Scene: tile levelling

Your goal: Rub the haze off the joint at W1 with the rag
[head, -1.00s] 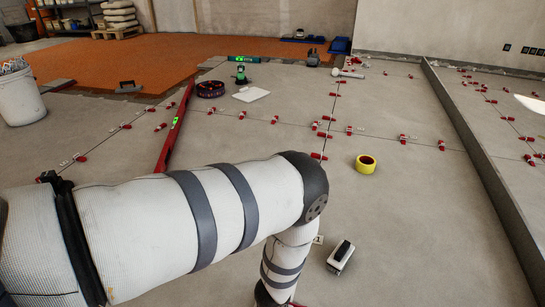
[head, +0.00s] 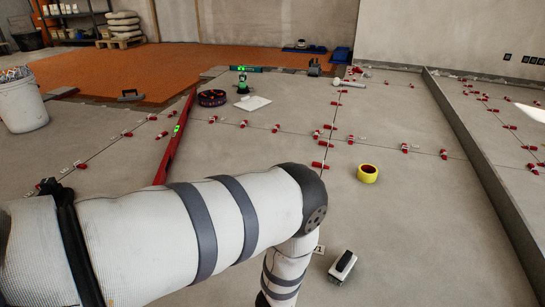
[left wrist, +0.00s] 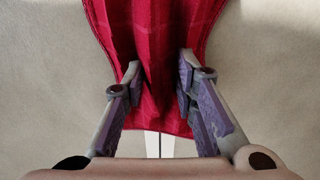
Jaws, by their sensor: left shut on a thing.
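The red rag (left wrist: 160,70) hangs in folds between the fingers of my left gripper (left wrist: 162,80), which is shut on it. In the left wrist view plain grey tile lies on both sides of the rag. A pale strip with a dark middle line shows below the rag's edge; I cannot tell what it is. In the head view my left arm crosses from the left and bends down, and its gripper and the rag are out of frame. A small white tag (head: 319,249) lies beside my forearm, its marking only partly legible. Haze cannot be made out. My right gripper is not in view.
A white block-like tool with a black top (head: 343,265) and a yellow tape roll (head: 367,173) lie on the tiles right of my arm. A red level (head: 176,135) lies beyond it. Several red clips line the joints. A low grey kerb (head: 470,140) runs along the right.

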